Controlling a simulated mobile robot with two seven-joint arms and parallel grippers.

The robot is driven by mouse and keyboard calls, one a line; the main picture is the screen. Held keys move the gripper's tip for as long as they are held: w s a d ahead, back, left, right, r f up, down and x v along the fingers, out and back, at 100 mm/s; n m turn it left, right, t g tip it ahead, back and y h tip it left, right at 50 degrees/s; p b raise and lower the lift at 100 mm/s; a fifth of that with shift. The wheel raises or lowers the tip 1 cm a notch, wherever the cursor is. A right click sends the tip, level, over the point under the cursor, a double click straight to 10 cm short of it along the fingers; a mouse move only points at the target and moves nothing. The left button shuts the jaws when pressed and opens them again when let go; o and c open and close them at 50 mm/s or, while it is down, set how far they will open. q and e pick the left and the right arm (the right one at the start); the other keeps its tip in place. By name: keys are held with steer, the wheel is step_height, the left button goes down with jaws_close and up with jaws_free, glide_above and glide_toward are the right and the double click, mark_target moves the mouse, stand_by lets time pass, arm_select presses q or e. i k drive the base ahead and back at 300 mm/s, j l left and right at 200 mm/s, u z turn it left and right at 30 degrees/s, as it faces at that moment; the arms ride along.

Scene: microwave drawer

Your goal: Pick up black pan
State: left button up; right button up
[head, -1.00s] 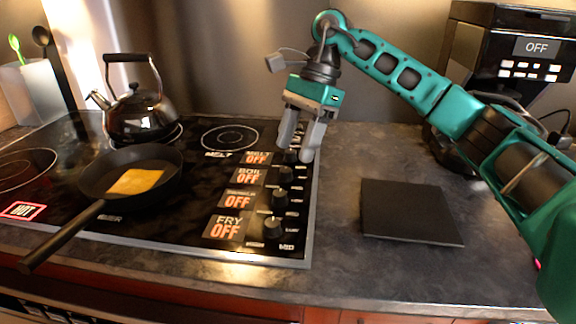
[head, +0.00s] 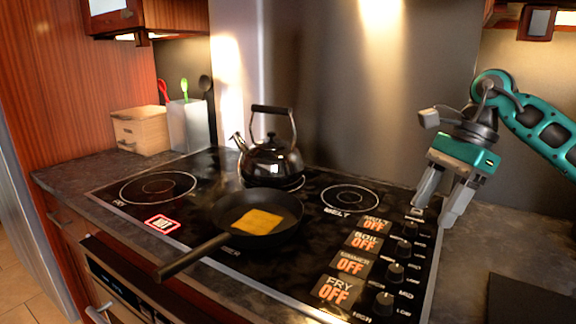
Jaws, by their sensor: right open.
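The black pan (head: 284,230) sits on the black glass cooktop (head: 120,206), near its middle, with its long handle (head: 195,257) pointing to the front left over the cooktop's edge. A flat yellow-orange square piece (head: 257,221) lies inside the pan. My right gripper (head: 446,213) is open and empty, fingers pointing down, above the right rear edge of the cooktop. It is well to the right of the pan and apart from it. My left gripper is not in view.
A shiny kettle (head: 268,162) stands just behind the pan. Control knobs (head: 395,272) line the cooktop's right side. A dark flat board (head: 530,302) lies on the right counter. A utensil holder (head: 188,125) and wooden box (head: 140,130) stand at the back left.

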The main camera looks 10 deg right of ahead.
mark_target(256, 218)
steer(key=k, duration=0.95)
